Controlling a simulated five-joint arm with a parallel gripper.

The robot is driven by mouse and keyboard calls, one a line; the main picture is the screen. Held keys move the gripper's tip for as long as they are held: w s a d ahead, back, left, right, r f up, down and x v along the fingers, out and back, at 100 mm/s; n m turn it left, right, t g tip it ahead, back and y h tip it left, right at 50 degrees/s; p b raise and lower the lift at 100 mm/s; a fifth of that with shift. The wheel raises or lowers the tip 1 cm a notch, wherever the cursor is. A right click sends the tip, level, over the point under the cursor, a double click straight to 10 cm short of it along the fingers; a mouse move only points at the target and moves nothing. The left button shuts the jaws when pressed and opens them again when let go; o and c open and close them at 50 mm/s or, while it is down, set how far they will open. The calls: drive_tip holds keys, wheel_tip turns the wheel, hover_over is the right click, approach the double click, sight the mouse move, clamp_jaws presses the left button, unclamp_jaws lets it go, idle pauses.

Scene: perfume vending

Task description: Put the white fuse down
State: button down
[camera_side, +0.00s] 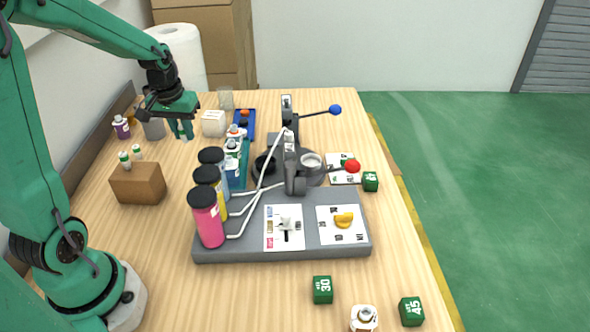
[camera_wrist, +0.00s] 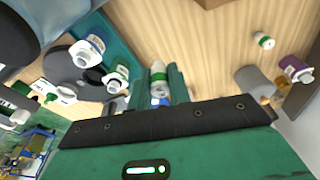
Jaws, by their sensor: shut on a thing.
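My gripper (camera_side: 183,130) is over the far left part of the table, beyond the brown block, with its fingers pointing down. In the wrist view its two green fingers (camera_wrist: 160,85) are shut on the white fuse (camera_wrist: 158,71), a small white cylinder with a green band. The fuse is mostly hidden by the fingers in the side view. Whether its lower end touches the table I cannot tell.
A purple bottle (camera_side: 121,127) and a grey cup (camera_side: 153,129) stand left of my gripper; a white box (camera_side: 213,123) stands right. A teal tray (camera_side: 243,178) with white bottles and the grey dispenser base (camera_side: 212,253) lie nearer. Bare wood shows between block and tray.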

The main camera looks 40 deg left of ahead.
drive_tip(key=s+d+r+n, duration=0.3)
drive_tip(key=s+d+r, duration=0.3)
drive_tip(key=s, duration=0.5)
drive_tip(key=shift+d+r, duration=0.35)
drive_tip(key=shift+r, duration=0.05)
drive_tip(key=shift+s, duration=0.15)
hover_over(132, 174)
drive_tip(key=f, duration=0.7)
drive_tip(key=shift+s+d, duration=0.2)
drive_tip(key=shift+s, duration=0.1)
drive_tip(key=shift+f, duration=2.05)
drive_tip(key=shift+f, duration=0.15)
drive_tip(key=c, duration=1.3)
unclamp_jaws()
